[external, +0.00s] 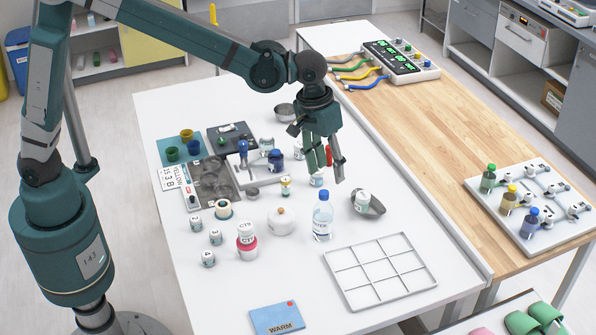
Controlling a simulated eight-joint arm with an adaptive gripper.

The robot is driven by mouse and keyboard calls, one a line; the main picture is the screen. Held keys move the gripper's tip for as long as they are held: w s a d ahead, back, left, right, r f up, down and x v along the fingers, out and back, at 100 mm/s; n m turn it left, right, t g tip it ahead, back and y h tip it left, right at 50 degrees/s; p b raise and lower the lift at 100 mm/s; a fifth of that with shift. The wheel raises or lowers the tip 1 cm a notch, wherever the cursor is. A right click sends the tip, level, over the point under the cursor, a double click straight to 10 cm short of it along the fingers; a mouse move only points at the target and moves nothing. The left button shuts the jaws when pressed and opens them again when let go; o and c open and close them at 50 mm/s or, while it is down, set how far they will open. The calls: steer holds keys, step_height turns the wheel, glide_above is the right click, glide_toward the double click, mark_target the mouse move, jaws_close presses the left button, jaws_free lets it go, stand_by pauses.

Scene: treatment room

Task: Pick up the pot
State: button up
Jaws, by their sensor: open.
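A round white lidded pot (281,222) with a small tan knob stands on the white table (300,290), left of a water bottle. A small grey metal bowl or pot (286,112) stands near the back of the table; I cannot tell which of the two is meant. My gripper (326,172) is open and points down above the table, behind and to the right of the white pot and apart from it. It seems to hold nothing. A small red patch shows between its fingers; I cannot tell what it is.
The water bottle (322,216) stands upright beside the pot. A red-and-white jar (247,241) and several small numbered jars are to its left. A white grid tray (379,297) is in front.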

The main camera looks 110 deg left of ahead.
steer(key=w+a+f+n+g, duration=0.1)
steer(key=w+a+f+n, duration=0.25)
steer(key=a+f, duration=0.45)
steer(key=n+p, duration=0.1)
steer(key=n, duration=0.1)
glide_above(363, 195)
steer(key=shift+m+g+h, duration=0.25)
steer(key=shift+g+h, duration=0.15)
steer(key=f, duration=0.8)
steer(key=shift+w+d, duration=0.15)
steer(key=shift+d, duration=0.05)
steer(key=shift+f, duration=0.15)
steer(key=shift+f, duration=1.3)
steer(key=shift+a, duration=0.1)
steer(key=shift+a+f, duration=0.15)
steer(key=shift+f, duration=2.45)
